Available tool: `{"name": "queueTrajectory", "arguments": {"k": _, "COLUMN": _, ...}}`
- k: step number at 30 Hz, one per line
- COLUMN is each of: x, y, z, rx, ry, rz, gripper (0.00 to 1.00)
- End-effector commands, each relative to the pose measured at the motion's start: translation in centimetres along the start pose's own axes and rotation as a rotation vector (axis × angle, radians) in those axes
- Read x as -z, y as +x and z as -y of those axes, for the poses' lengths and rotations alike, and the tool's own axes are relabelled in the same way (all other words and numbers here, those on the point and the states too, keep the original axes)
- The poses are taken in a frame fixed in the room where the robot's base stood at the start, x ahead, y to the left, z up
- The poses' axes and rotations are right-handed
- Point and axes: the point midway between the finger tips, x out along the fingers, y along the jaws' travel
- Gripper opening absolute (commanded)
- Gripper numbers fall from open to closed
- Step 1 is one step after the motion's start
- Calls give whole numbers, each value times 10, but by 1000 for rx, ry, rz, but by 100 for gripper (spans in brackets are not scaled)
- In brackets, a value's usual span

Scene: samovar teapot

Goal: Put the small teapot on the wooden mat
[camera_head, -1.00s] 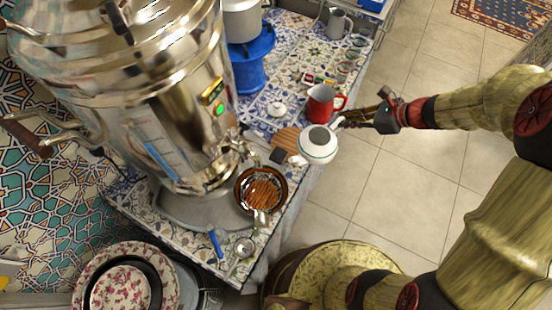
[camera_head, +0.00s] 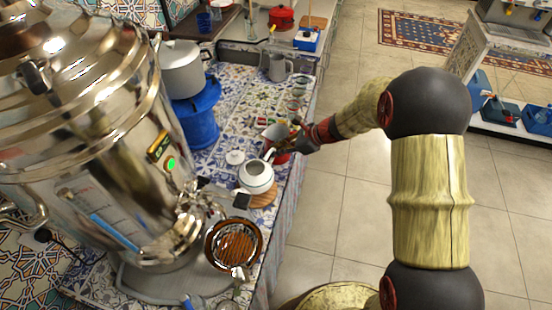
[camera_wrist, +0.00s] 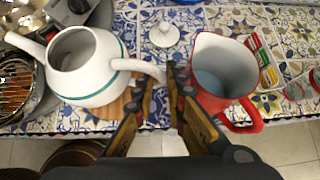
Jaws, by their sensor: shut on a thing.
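The small teapot (camera_head: 256,177) is white with a teal band and has no lid on. It also shows in the wrist view (camera_wrist: 88,65), with its spout to the left. My gripper (camera_wrist: 175,80) is shut on the teapot's handle, which reaches right to the fingertips. The round wooden mat (camera_head: 264,197) lies on the tiled counter, partly hidden by the teapot. In the wrist view the mat (camera_wrist: 122,106) shows below the teapot's right side. The teapot is upright and over the mat's far part; I cannot tell whether it touches it.
A red jug (camera_wrist: 224,72) stands close to the right of my fingers. A white lid (camera_head: 235,157) lies on the counter. The large samovar (camera_head: 95,130) stands left, with a brown strainer bowl (camera_head: 234,243) in front. A blue stand (camera_head: 190,120) holds a pot.

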Motion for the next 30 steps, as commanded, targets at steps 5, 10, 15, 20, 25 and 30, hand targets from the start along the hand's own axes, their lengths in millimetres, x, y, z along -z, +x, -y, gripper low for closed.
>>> {"name": "queueTrajectory", "arguments": {"k": 5, "x": 2, "y": 11, "z": 4, "rx": -1, "ry": 0, "rz": 1, "gripper": 0}}
{"name": "queueTrajectory", "arguments": {"k": 10, "x": 20, "y": 31, "z": 5, "rx": -1, "ry": 2, "rz": 1, "gripper": 0}}
{"name": "queueTrajectory", "arguments": {"k": 15, "x": 25, "y": 35, "z": 5, "rx": 0, "ry": 0, "rz": 1, "gripper": 0}}
{"name": "queueTrajectory", "arguments": {"k": 20, "x": 24, "y": 34, "z": 5, "rx": 0, "ry": 0, "rz": 1, "gripper": 0}}
{"name": "queueTrajectory", "arguments": {"k": 25, "x": 26, "y": 36, "z": 5, "rx": -1, "ry": 0, "rz": 0, "gripper": 15}}
{"name": "queueTrajectory", "arguments": {"k": 30, "x": 26, "y": 36, "z": 5, "rx": 0, "ry": 0, "rz": 0, "gripper": 20}}
